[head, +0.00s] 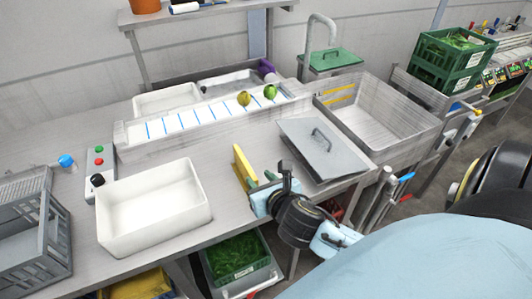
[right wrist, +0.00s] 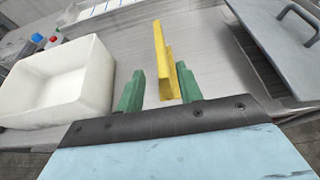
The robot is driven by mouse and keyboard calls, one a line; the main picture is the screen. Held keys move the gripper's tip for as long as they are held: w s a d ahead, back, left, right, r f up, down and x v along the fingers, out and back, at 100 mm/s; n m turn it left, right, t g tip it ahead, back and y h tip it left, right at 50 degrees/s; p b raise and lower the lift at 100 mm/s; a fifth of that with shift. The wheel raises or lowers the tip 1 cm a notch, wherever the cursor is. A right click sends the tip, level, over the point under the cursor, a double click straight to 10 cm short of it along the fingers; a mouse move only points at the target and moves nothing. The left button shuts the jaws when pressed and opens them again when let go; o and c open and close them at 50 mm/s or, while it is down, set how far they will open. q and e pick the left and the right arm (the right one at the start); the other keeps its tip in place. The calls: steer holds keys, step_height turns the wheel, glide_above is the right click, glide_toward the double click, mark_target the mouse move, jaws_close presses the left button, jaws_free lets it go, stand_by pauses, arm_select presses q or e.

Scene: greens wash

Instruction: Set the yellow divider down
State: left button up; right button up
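The yellow divider (head: 243,167) stands upright on its edge on the metal counter, right of the white basin, in the head view. My right gripper (head: 262,180) is at its near end. In the right wrist view the divider (right wrist: 164,60) stands between the two green fingertips of my right gripper (right wrist: 158,85). The fingers are apart, with a clear gap between the left finger and the divider. The right finger is close beside it; I cannot tell whether they touch. My left gripper is not in view.
A white basin (head: 155,220) is left of the divider. A grey lid (head: 322,150) with a handle lies to its right, before the sink (head: 375,120). A white trough (head: 190,130) with blue lines is behind. A grey crate (head: 30,245) stands far left.

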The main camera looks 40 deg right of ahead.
steer(key=shift+v, duration=1.7)
